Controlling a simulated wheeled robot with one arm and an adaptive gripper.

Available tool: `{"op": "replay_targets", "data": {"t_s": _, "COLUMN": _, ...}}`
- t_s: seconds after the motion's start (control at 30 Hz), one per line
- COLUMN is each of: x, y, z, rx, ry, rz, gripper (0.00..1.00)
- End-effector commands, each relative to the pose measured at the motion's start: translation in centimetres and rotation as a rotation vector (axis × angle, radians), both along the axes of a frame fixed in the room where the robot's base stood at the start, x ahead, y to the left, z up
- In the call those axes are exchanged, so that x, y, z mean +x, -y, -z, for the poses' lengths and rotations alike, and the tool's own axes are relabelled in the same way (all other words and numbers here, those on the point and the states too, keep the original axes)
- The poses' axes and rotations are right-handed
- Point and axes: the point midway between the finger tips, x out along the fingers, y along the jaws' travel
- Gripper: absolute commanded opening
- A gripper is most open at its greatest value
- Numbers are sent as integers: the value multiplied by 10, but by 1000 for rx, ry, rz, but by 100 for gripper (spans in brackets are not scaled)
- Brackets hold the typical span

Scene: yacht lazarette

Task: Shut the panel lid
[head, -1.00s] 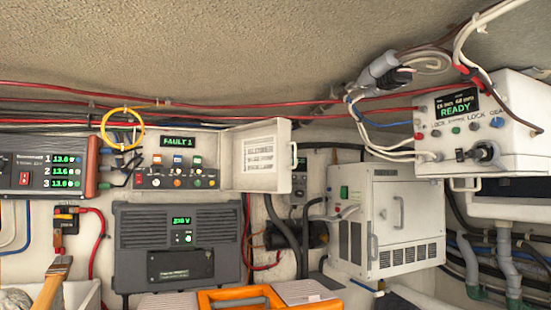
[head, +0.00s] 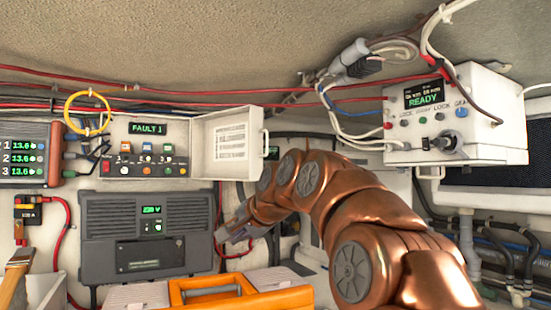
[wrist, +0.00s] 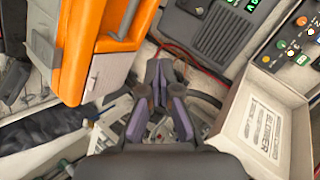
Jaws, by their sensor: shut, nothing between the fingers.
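The white panel lid (head: 228,142) stands swung open to the right of the switch panel (head: 148,148), with a label on its inner face and a handle on its right edge. The panel shows "FAULT 1" and a row of coloured switches. In the wrist view the lid (wrist: 262,128) is at the lower right, beside the panel (wrist: 292,48). My gripper (head: 232,232) is below the lid, in front of the right side of the dark inverter unit, apart from the lid. In the wrist view my gripper (wrist: 160,70) is shut and empty.
The dark inverter unit (head: 110,230) is under the panel. An orange toolbox (head: 215,290) stands in front, below my gripper. Red cables run along the wall. A white box reading "READY" (head: 450,115) hangs at the upper right. The space before the open panel looks clear.

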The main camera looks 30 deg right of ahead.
Motion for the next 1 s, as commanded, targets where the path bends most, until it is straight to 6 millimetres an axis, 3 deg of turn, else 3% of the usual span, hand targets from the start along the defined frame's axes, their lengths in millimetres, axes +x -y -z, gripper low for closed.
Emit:
{"op": "replay_targets", "data": {"t_s": 0.1, "x": 13, "y": 38, "z": -50, "rx": 77, "ry": 126, "rz": 100, "gripper": 0}}
{"op": "replay_targets", "data": {"t_s": 0.3, "x": 12, "y": 99, "z": -131, "rx": 206, "ry": 341, "rz": 246, "gripper": 0}}
{"op": "replay_targets", "data": {"t_s": 0.5, "x": -4, "y": 145, "z": -187, "rx": 302, "ry": 509, "rz": 341, "gripper": 0}}
{"op": "replay_targets", "data": {"t_s": 0.7, "x": -15, "y": 163, "z": -212, "rx": 344, "ry": 590, "rz": 377, "gripper": 0}}
{"op": "replay_targets", "data": {"t_s": 1.0, "x": -8, "y": 168, "z": -217, "rx": 350, "ry": 601, "rz": 382, "gripper": 0}}
